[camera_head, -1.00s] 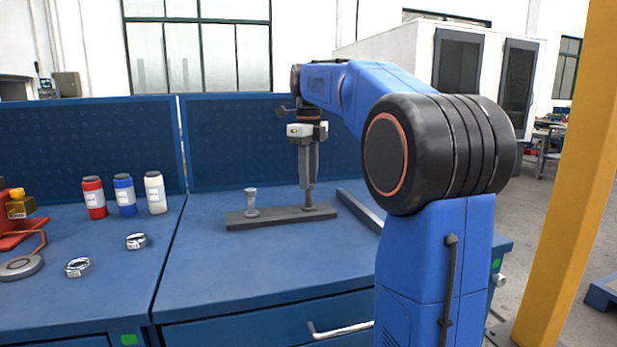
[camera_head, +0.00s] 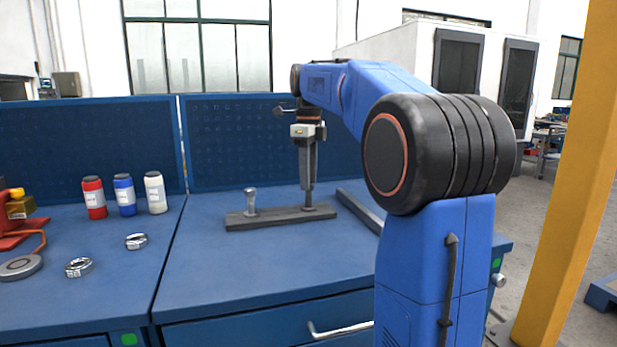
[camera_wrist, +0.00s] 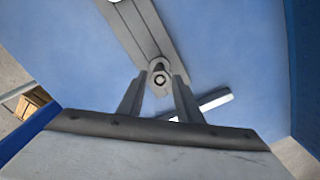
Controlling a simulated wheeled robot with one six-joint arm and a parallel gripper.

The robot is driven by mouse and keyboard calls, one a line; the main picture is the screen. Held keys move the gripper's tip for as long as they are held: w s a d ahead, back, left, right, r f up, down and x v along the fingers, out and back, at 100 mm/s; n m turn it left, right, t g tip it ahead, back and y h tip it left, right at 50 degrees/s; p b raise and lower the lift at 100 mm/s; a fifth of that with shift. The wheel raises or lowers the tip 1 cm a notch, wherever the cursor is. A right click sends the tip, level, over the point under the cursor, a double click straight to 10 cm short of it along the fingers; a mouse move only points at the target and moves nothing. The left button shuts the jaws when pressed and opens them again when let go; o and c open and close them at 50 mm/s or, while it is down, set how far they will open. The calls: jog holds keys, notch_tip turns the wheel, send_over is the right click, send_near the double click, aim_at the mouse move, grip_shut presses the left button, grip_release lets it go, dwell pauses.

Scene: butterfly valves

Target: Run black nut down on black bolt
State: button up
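The black bolt (camera_wrist: 160,79) stands upright on a dark grey base bar, its round end facing the camera in the wrist view. In the head view its foot (camera_head: 308,206) shows at the bar's right end, below my fingers. My gripper (camera_wrist: 161,77) points straight down over it, one finger on each side, with the bolt end filling the narrow gap. It appears closed on the black nut, but the fingers hide most of the nut and its height on the thread. My gripper also shows in the head view (camera_head: 308,187).
The base bar (camera_head: 278,217) carries a lighter bolt (camera_head: 250,201) at its left end. A grey bar (camera_head: 360,210) lies to the right. Two metal rings (camera_head: 136,241) (camera_head: 79,267) and several bottles (camera_head: 124,195) are on the left bench. The front of the bench is clear.

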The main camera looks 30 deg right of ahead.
jog(key=n, duration=1.1)
jog(key=shift+n, duration=0.4)
jog(key=n, duration=0.4)
jog(key=shift+n, duration=0.4)
jog(key=n, duration=0.4)
jog(key=shift+n, duration=0.4)
grip_shut()
